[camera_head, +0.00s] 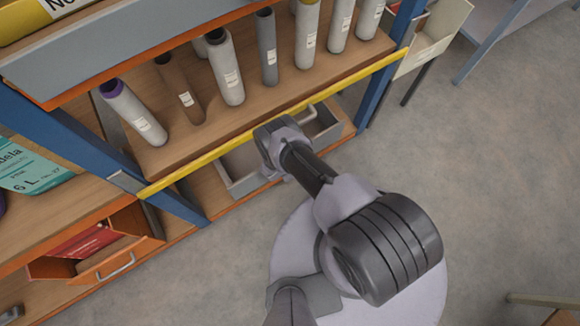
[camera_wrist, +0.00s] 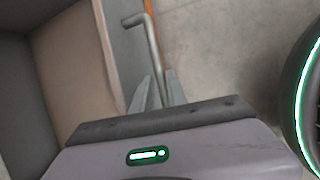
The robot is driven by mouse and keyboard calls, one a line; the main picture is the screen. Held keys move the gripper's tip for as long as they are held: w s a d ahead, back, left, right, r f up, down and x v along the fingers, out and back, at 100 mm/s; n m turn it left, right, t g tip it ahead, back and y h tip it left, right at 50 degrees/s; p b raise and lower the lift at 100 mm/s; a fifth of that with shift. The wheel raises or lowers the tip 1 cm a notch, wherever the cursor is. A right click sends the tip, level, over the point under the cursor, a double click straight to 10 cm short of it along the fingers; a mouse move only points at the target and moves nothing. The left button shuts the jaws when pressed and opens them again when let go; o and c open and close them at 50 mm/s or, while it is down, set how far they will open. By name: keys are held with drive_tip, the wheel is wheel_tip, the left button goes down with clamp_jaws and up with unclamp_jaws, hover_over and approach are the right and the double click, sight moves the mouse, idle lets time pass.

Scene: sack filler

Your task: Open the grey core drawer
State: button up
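The grey drawer (camera_head: 226,181) stands partly pulled out under the lower shelf in the head view, with its inside showing. In the wrist view its grey front panel (camera_wrist: 124,55) runs along the left of a bent metal bar handle (camera_wrist: 152,48). My gripper (camera_wrist: 159,84) has one finger on each side of the bar, close against it, and looks shut on it. In the head view, my wrist and arm cover the handle and part of the drawer front.
An orange drawer (camera_head: 140,252) with red contents stands out at lower left. Several tubes stand on the shelf (camera_head: 180,140) behind its yellow edge strip. The floor (camera_head: 480,190) at right is clear.

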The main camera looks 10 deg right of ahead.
clamp_jaws()
idle(1.2)
